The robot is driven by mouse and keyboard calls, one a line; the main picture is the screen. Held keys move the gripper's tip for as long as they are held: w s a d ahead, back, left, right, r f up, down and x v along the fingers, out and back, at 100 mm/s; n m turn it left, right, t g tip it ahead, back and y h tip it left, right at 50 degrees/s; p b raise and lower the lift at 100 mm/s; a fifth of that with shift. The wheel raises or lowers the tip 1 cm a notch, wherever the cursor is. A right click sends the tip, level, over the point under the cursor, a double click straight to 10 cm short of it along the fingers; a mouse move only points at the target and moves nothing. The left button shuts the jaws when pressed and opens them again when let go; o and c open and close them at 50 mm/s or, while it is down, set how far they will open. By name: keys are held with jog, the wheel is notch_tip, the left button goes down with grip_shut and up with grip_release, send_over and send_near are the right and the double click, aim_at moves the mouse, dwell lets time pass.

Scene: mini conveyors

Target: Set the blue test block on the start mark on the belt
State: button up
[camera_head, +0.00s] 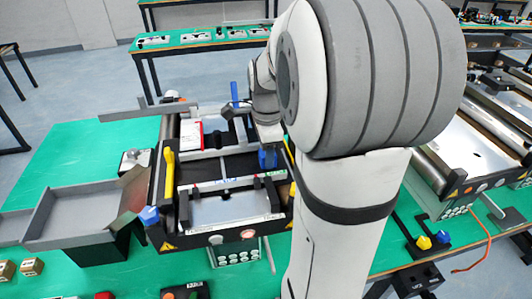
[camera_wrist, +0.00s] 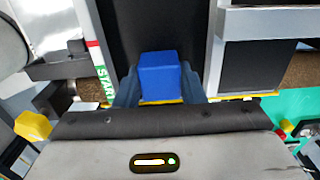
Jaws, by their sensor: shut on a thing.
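The blue test block (camera_wrist: 160,78) sits between the two fingers of my gripper (camera_wrist: 160,88) in the wrist view. The gripper is shut on it. The black belt (camera_wrist: 150,28) lies beyond and around the block in that view. A green START label (camera_wrist: 105,85) is on the frame strip just left of the block, with a red line farther up the strip. I cannot tell whether the block touches the belt.
The mini conveyor (camera_head: 230,235) stands on a green table (camera_head: 80,150). A grey chute tray (camera_head: 75,212) is on its left, and small brown blocks (camera_head: 30,266) lie at the far left. Another roller conveyor (camera_head: 478,130) is on the right. A yellow knob (camera_wrist: 33,125) is near my gripper.

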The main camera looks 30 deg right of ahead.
jog(key=o, duration=1.1)
notch_tip(320, 180, up, 12)
jog(key=p, duration=0.9)
jog(key=s+a+n+t, duration=0.1)
jog(key=s+a+n, duration=0.3)
jog(key=n, duration=0.3)
jog(key=s+a+n+t, duration=0.1)
jog(key=s+a+n, duration=0.3)
jog(key=n, duration=0.3)
jog(key=s+a+r+n+t, duration=0.1)
jog(key=s+a+n+t, duration=0.1)
jog(key=s+a+n, duration=0.2)
jog(key=shift+s+a+n, duration=0.2)
jog(key=shift+s+n, duration=0.15)
jog(key=shift+n, duration=0.5)
jog(key=shift+s+a+n, duration=0.2)
jog(key=shift+s+n, duration=0.1)
jog(key=shift+n, duration=0.55)
jog(key=shift+g, duration=0.3)
notch_tip(320, 180, down, 6)
jog(key=b, duration=0.4)
jog(key=shift+w, duration=0.1)
